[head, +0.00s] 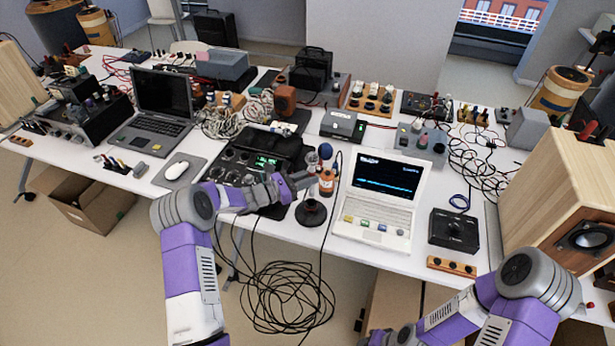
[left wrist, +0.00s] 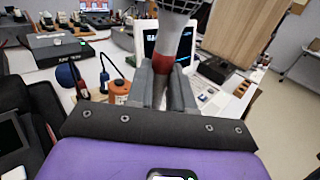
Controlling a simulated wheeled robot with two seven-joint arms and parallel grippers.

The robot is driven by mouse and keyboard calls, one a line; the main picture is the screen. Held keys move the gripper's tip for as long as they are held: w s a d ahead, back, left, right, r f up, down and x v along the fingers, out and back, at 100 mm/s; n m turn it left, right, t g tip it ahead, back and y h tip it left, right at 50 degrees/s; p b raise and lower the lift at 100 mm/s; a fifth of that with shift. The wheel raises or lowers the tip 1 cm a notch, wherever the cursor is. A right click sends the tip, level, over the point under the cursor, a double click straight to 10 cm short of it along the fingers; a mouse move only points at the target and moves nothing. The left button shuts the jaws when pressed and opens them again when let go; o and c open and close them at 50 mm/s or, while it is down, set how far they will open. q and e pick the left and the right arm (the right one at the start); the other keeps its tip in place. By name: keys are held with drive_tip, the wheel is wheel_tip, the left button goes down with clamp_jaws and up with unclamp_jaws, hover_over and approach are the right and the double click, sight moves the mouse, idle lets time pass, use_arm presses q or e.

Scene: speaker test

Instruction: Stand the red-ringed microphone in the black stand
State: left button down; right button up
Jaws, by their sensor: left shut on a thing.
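My left gripper (head: 303,180) is shut on the microphone, above the middle of the table's front part. In the left wrist view the microphone's red ring (left wrist: 165,62) shows just above the two grey fingers (left wrist: 163,90), with a pale body and a mesh grille (left wrist: 183,5) cut off by the top edge. In the head view the microphone's grey head (head: 312,158) stands up behind the gripper. The black stand (head: 310,213), a round base with a short upright, is on the table just below and in front of the gripper, apart from the microphone. My right gripper's fingers are not in view.
An orange bottle (head: 327,184) and a blue ball-topped item (head: 326,151) stand close behind the left gripper. A white laptop (head: 377,205) is right of the stand. A black mixer (head: 262,158) is left. Cables (head: 285,298) hang below the table edge.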

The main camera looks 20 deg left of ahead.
use_arm(q)
drive_tip(key=b, duration=0.2)
hover_over(307, 205)
drive_tip(key=shift+f, duration=2.15)
drive_tip(key=shift+w+f+b, duration=0.15)
drive_tip(key=shift+f+b, duration=0.8)
drive_tip(key=shift+b, duration=0.05)
drive_tip(key=shift+w+f+b, duration=0.1)
drive_tip(key=shift+f+b, duration=0.4)
drive_tip(key=shift+f, duration=0.15)
drive_tip(key=shift+d+f+b, duration=0.1)
drive_tip(key=shift+f+b, duration=0.35)
drive_tip(key=shift+f, duration=0.05)
drive_tip(key=shift+f+b, duration=0.5)
drive_tip(key=c, duration=0.9)
unclamp_jaws()
